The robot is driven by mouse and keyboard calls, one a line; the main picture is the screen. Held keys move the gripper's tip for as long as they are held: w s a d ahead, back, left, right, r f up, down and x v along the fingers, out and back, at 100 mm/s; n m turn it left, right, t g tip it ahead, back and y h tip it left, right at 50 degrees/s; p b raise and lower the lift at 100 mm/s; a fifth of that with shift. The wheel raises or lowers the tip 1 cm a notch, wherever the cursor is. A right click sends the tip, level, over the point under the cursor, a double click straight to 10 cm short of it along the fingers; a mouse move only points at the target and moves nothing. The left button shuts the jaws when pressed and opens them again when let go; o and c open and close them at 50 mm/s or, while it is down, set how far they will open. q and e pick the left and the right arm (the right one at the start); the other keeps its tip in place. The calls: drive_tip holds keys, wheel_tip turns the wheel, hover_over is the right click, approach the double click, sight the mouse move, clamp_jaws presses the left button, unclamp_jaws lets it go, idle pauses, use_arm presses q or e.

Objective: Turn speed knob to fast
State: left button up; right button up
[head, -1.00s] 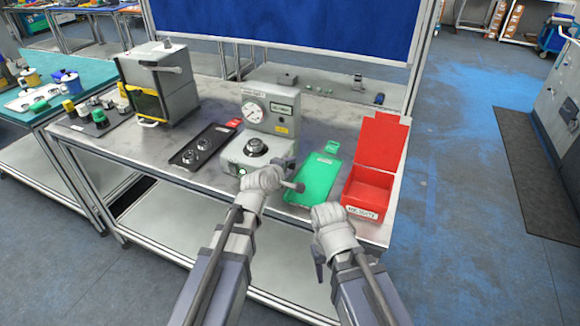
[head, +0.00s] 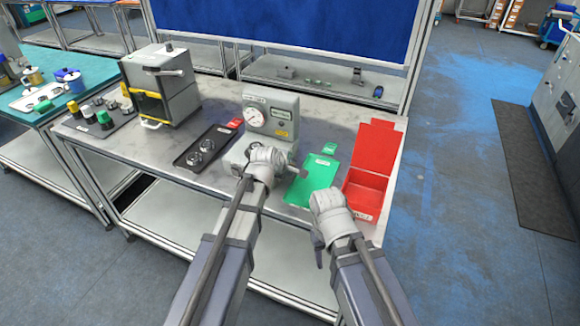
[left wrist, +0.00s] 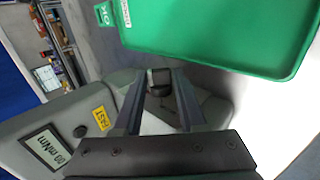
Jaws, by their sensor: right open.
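The grey tester (head: 272,115) with a round dial stands mid-table in the head view. In the head view my left gripper (head: 303,172) is at the tester's right side, hiding the knob. My right gripper (head: 319,250) hangs open and empty near the table's front edge.
A green OK tray (head: 310,190) lies right of the tester, close to my left gripper; a red bin (head: 366,190) stands beyond it. A black tray (head: 190,160) with round parts lies to the left. A grey box machine (head: 165,80) stands further left.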

use_arm(q)
drive_tip(key=o, duration=0.4)
drive_tip(key=shift+c, duration=0.2)
drive_tip(key=p+v, duration=0.5)
drive_tip(key=v, duration=0.2)
drive_tip(key=shift+s+r+p, duration=0.25)
drive_tip(key=shift+r+p, duration=0.05)
drive_tip(key=shift+a, duration=0.1)
